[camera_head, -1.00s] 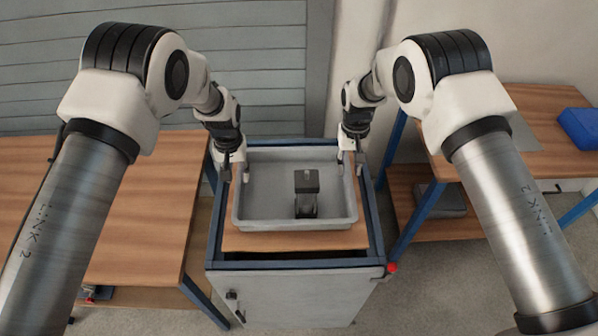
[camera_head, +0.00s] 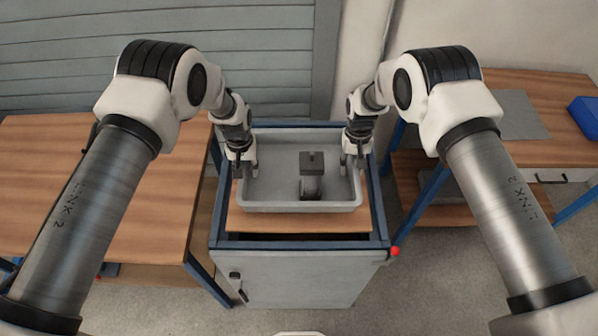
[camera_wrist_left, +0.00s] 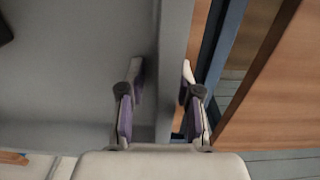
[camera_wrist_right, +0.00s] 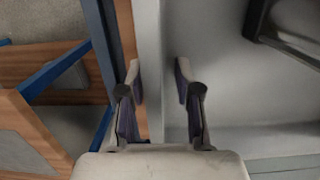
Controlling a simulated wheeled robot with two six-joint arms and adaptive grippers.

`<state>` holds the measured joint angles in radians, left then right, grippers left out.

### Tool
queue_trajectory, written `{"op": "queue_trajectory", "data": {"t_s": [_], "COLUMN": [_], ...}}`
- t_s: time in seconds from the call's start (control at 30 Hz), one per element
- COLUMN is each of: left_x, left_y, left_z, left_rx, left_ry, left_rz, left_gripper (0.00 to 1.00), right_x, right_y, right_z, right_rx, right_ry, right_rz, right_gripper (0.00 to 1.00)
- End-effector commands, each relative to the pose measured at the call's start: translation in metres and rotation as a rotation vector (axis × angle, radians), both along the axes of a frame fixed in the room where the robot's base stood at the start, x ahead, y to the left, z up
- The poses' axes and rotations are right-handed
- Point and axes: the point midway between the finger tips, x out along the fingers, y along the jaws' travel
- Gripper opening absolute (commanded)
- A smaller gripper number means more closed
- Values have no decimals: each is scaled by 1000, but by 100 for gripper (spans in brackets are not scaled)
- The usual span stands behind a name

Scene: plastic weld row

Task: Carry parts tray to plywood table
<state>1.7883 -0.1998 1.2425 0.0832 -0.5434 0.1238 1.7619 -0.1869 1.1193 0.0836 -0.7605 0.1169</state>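The grey parts tray (camera_head: 300,206) sits level on the wooden top of a blue-framed cabinet, with a dark block-shaped part (camera_head: 312,175) standing inside it. My left gripper (camera_head: 241,172) is at the tray's left wall and my right gripper (camera_head: 354,165) is at its right wall. In the left wrist view the open fingers (camera_wrist_left: 160,85) stand on either side of the tray wall, with gaps. In the right wrist view the open fingers (camera_wrist_right: 158,85) also straddle the wall, with gaps. Wood-topped tables stand at left (camera_head: 90,190) and right (camera_head: 545,150); I cannot tell which is plywood.
The cabinet (camera_head: 295,275) has a red knob (camera_head: 394,252) at its front right corner. The left table top is clear where visible. A grey sheet (camera_head: 515,115) and a blue bin (camera_head: 585,115) are on the right table. A shuttered wall stands behind.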

Motion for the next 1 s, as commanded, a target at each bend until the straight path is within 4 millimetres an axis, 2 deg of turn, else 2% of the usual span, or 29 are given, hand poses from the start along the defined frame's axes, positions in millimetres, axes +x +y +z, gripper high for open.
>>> {"op": "queue_trajectory", "data": {"t_s": [0.27,0.37,0.4,0.8,1.0], "left_x": [0,0,0,1,1], "left_y": [0,0,0,0,0], "left_z": [-2,-2,-2,1,17], "left_rx": [0,0,0,0,0], "left_ry": [0,0,0,-2,-2], "left_rz": [0,0,0,0,0], "left_gripper": [33,1,0,0,0], "right_x": [0,0,0,1,1], "right_y": [0,0,0,0,0], "right_z": [-2,-2,-2,1,17], "right_rx": [0,0,0,0,0], "right_ry": [-1,-1,-1,-2,-2], "right_rz": [-1,0,0,0,0], "right_gripper": [33,1,0,0,0]}}
